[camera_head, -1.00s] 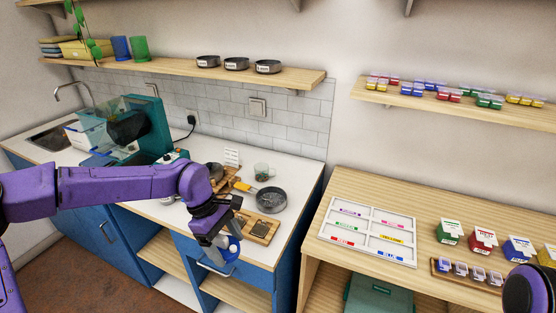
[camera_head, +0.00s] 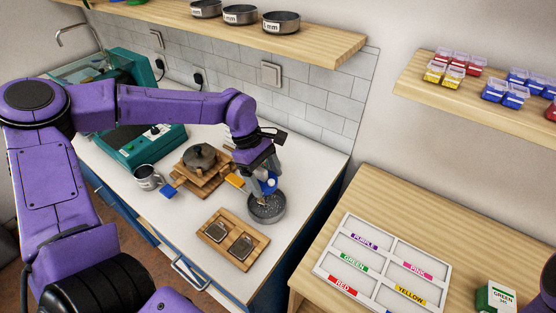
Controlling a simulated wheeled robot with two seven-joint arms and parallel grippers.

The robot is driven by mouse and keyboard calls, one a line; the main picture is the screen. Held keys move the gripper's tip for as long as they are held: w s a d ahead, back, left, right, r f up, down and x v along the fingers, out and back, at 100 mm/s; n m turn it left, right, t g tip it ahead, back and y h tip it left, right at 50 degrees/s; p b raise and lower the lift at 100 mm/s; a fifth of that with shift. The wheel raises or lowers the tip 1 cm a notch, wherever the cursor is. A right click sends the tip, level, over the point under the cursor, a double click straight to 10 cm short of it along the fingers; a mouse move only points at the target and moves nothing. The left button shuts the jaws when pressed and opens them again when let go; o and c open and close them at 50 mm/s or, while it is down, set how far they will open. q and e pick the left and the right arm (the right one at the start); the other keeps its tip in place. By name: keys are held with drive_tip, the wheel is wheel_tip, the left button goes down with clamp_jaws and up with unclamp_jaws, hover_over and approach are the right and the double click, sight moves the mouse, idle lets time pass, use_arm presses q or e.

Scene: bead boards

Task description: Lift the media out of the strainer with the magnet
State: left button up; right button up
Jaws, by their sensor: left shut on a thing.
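My left gripper (camera_head: 266,181) points down over the strainer. It is shut on a blue piece, which I take to be the magnet (camera_head: 271,185). The magnet's lower end is at or just above the strainer's inside; I cannot tell whether it touches. The fingers hide part of it. My right gripper is out of view.
A wooden tray (camera_head: 221,251) with two metal-lined hollows lies in front of the strainer. A dark pot (camera_head: 200,157) on wooden boards, a blue-ended item (camera_head: 168,191) and a metal mug (camera_head: 147,178) stand left. A labelled sorting tray (camera_head: 343,276) lies on the right table.

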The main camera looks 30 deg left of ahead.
use_arm(q)
drive_tip(key=shift+w+f, duration=0.15)
drive_tip(key=shift+w, duration=0.4)
drive_tip(key=shift+s+f+b, duration=0.45)
drive_tip(key=shift+f+b, duration=0.1)
drive_tip(key=shift+b, duration=0.3)
drive_tip(key=f+b, duration=0.3)
drive_tip(key=shift+w+f, duration=0.25)
drive_tip(key=shift+f, duration=0.05)
drive_tip(key=shift+f+b, duration=0.3)
drive_tip(key=shift+b, duration=0.05)
drive_tip(key=shift+s+f+b, duration=0.15)
drive_tip(key=shift+f+b, duration=0.15)
drive_tip(key=shift+f, duration=0.95)
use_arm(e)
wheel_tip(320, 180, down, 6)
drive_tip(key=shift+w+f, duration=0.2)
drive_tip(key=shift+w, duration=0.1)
use_arm(q)
drive_tip(key=shift+r, duration=0.1)
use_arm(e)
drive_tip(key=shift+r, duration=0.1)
